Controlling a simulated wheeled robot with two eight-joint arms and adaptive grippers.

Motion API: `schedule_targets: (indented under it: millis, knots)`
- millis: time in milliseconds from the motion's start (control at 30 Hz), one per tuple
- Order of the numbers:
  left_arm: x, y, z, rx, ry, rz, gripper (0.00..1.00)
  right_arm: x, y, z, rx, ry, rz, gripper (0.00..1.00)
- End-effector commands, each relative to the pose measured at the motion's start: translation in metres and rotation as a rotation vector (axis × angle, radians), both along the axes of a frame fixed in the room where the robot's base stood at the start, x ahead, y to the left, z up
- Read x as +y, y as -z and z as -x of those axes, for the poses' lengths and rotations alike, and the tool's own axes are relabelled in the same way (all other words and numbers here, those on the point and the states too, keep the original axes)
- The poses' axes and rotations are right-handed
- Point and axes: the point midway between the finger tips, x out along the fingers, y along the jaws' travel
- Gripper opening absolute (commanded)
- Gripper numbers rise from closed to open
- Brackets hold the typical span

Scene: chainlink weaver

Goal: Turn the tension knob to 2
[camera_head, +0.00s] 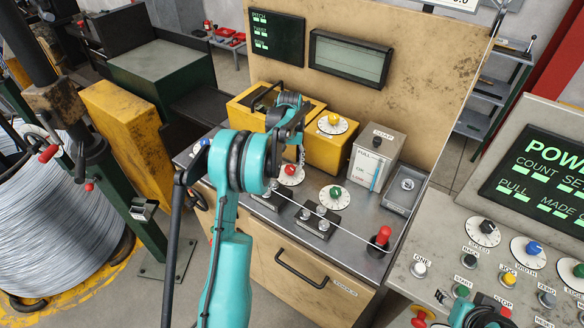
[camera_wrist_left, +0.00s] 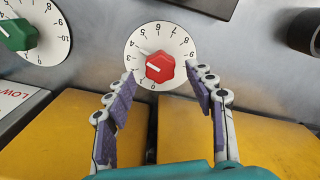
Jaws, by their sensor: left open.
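A red knob (camera_head: 291,170) on a round white numbered dial sits on the grey machine deck, below the yellow box. No name label is readable on it. In the left wrist view the red knob (camera_wrist_left: 160,67) shows upside down, its white mark towards the left; the exact number is unclear. My left gripper (camera_wrist_left: 160,74) is open, with one fingertip on each side of the knob over the dial; contact is not visible. In the head view my left gripper (camera_head: 299,153) hangs just above that dial. Part of my right arm (camera_head: 478,313) shows at the bottom right; its jaws are not clear.
A green knob (camera_head: 335,194) and a yellow knob (camera_head: 333,119) have similar dials. Yellow boxes (camera_head: 335,150) stand behind the red dial. A grey slider box (camera_head: 376,160) and red plunger (camera_head: 382,236) are to the right. A wire crosses the deck in front.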

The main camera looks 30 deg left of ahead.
Motion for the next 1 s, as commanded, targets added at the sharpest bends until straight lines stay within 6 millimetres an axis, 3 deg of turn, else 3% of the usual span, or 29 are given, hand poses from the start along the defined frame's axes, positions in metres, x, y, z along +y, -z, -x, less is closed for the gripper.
schedule_targets:
  millis: [200,500,567,700,1000]
  knots:
    - [0.000,0.024,0.000,0.000,0.000,0.000,0.55,0.000,0.006,0.000,0.000,0.000,0.000,0.50]
    - [0.000,0.026,0.000,-0.001,0.000,0.000,0.55,0.000,0.005,0.000,0.000,0.000,0.000,0.50]
    - [0.000,0.026,0.000,-0.001,0.000,0.000,0.41,0.000,0.005,0.000,0.000,0.000,0.000,0.50]
    - [0.000,0.026,0.000,-0.001,0.000,0.000,0.05,0.000,0.006,0.000,0.000,0.000,0.000,0.50]
    - [0.000,0.026,0.000,0.000,-0.017,0.000,0.05,0.000,0.006,0.000,0.000,0.000,0.000,0.50]
